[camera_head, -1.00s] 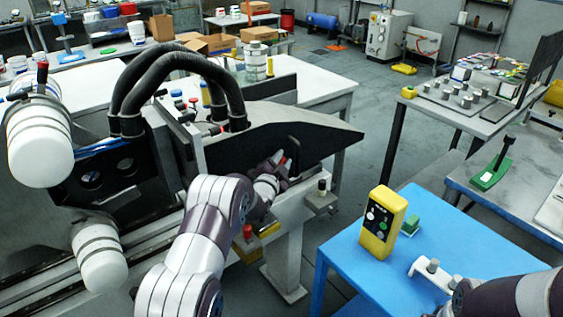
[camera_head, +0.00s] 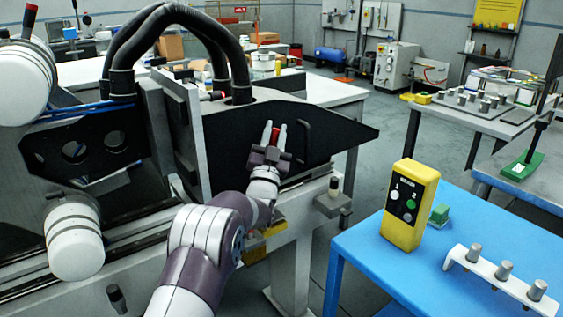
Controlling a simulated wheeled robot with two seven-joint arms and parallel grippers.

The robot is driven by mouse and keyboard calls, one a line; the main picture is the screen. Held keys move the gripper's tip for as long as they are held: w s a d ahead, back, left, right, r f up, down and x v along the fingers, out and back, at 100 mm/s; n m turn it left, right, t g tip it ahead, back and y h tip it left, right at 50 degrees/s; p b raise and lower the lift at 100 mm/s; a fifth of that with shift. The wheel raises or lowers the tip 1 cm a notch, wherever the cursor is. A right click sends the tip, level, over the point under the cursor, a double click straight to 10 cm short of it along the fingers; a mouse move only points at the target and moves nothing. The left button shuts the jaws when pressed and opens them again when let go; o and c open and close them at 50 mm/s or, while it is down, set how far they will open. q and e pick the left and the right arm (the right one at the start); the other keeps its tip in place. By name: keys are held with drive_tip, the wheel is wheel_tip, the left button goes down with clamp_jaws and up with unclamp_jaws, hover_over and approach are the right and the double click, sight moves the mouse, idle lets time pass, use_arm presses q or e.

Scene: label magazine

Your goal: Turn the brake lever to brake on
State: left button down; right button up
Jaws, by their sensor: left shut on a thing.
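My left gripper (camera_head: 274,134) reaches up in front of the black side plate (camera_head: 345,130) of the machine. Its two light fingers point upward and are shut on a small red grip, which I take for the brake lever (camera_head: 275,139). The red part shows between the fingers. The lever's lower part and pivot are hidden behind my gripper and wrist, so its exact angle cannot be told. My right gripper is not in view.
A blue table (camera_head: 385,272) at the right carries a yellow button box (camera_head: 409,206), a small green block (camera_head: 439,215) and a white rack (camera_head: 490,272) with metal pegs. Black hoses (camera_head: 185,25) arch above the machine. A grey bracket (camera_head: 332,202) stands right of my wrist.

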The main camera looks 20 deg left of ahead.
use_arm(q)
drive_tip(key=n+y+b, duration=0.1)
drive_tip(key=b, duration=0.1)
drive_tip(key=s+a+n+t+y+b, duration=0.1)
drive_tip(key=n+y+b, duration=0.1)
drive_tip(key=s+n+y+b, duration=0.1)
drive_tip(key=n+b, duration=0.1)
drive_tip(key=shift+a+f+y, duration=0.1)
drive_tip(key=shift+a+y, duration=0.15)
drive_tip(key=shift+y, duration=0.15)
drive_tip(key=shift+s+a+r+n+y+b, duration=0.15)
drive_tip(key=shift+n+y+b, duration=0.35)
drive_tip(key=shift+n+y, duration=0.1)
drive_tip(key=shift+s+a+r+n+y+b, duration=0.1)
drive_tip(key=shift+a+r+n+y+b, duration=0.05)
drive_tip(key=shift+n+y+b, duration=0.4)
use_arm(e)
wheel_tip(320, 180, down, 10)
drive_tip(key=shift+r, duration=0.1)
use_arm(q)
drive_tip(key=c, duration=1.2)
unclamp_jaws()
drive_tip(key=shift+c, duration=0.2)
drive_tip(key=v, duration=1.2)
drive_tip(key=shift+s+f+p, duration=0.15)
drive_tip(key=shift+f+p, duration=0.2)
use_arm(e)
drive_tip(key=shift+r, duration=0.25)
